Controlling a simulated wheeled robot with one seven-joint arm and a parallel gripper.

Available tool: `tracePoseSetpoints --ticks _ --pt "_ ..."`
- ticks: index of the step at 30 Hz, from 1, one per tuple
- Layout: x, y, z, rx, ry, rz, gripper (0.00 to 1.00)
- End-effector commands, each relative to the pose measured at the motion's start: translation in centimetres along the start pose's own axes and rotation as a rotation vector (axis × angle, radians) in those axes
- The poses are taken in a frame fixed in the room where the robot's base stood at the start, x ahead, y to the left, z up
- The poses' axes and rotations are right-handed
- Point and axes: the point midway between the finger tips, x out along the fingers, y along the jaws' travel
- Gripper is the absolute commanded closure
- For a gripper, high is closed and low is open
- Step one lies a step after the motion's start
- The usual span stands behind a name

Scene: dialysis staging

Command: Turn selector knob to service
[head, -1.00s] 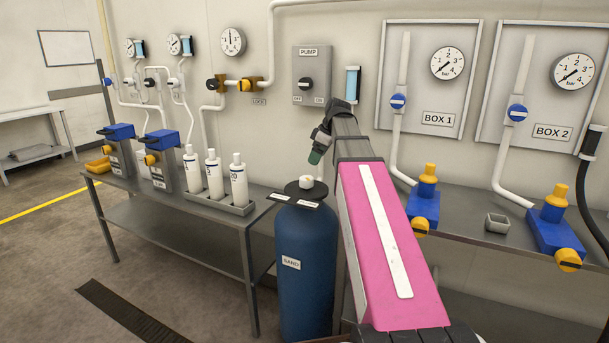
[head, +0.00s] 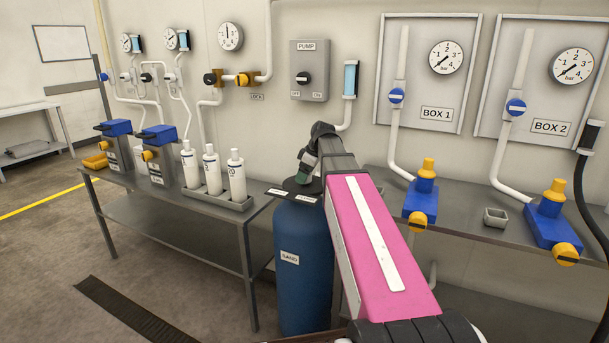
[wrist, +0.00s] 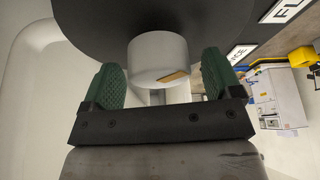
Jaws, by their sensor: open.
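The selector knob (wrist: 158,60) is a white cylinder with a tan mark on its face. In the wrist view it lies between the two green finger pads; whether they touch it I cannot tell. My gripper (wrist: 160,84) is open around the knob, and it also shows in the head view (head: 304,176) over the tank top, where it hides the knob. The knob sits on the black cap (wrist: 100,22) of the blue sand tank (head: 303,270). A white label ending in "ICE" (wrist: 240,53) and one starting "FI" (wrist: 285,10) are partly visible on the cap.
A steel table (head: 190,220) with white bottles (head: 211,168) stands left of the tank. The pump panel (head: 310,70) is on the wall behind. A bench (head: 460,216) with blue and yellow valves (head: 420,203) is at the right.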

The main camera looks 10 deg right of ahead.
Motion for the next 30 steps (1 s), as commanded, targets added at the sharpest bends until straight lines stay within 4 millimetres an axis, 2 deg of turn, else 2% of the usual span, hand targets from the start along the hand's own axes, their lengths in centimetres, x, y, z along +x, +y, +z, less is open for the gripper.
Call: tracePoseSetpoints --ticks 9,11,12,14,23,30 --pt "0.17 0.01 0.01 0.000 0.000 0.000 0.16" --pt "0.17 0.01 0.01 0.000 0.000 0.000 0.35" --pt "0.17 0.01 0.01 0.000 0.000 0.000 0.48" --pt "0.17 0.01 0.01 0.000 0.000 0.000 0.65" --pt "0.16 -0.03 0.03 0.018 0.000 0.007 0.65" --pt "0.15 -0.09 0.07 0.116 -0.001 0.049 0.65"
